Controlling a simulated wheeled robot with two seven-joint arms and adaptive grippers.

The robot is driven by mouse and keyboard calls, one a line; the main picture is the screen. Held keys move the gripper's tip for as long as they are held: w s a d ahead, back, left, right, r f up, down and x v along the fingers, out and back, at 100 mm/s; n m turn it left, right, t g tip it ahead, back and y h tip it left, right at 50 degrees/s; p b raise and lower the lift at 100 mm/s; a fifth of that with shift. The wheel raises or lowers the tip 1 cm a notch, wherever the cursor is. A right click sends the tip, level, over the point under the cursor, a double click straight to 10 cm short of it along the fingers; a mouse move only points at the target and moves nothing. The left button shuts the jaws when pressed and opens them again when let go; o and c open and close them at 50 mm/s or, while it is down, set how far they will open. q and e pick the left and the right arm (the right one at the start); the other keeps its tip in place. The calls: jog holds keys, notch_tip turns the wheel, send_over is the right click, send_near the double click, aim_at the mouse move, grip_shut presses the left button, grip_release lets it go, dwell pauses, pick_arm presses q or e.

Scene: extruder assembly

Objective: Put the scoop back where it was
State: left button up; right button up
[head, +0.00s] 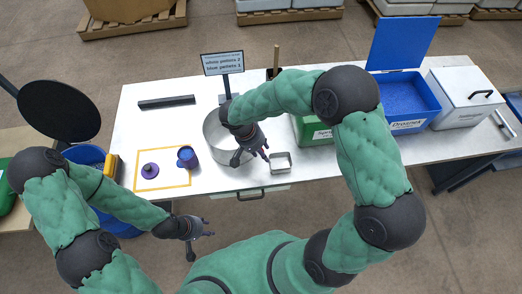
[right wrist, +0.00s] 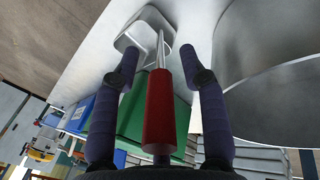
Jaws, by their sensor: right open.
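The scoop has a red handle (right wrist: 160,112) and a thin metal rod, seen in the right wrist view. Its rod reaches over a small square metal dish (right wrist: 128,42); I cannot tell whether they are joined. The dish also shows in the head view (head: 281,168), right of the pot. My right gripper (right wrist: 159,56) is open, its fingers apart on either side of the handle with gaps visible. In the head view the right gripper (head: 252,157) is over the pot's right side and hides the handle. My left gripper (head: 202,238) is open and empty before the table's front edge.
A metal pot (head: 214,135) stands beside the right gripper. A green box (head: 310,130), an open blue bin (head: 426,106) and a white box (head: 465,100) stand right.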

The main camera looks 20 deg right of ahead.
jog(key=shift+r, duration=0.1)
jog(key=shift+r, duration=0.2)
jog(key=s+p+v, duration=0.1)
jog(key=p+v, duration=0.2)
jog(key=v, duration=0.8)
jog(key=shift+w+a+r, duration=0.2)
jog(key=shift+w+r, duration=0.1)
jog(key=shift+w, duration=0.2)
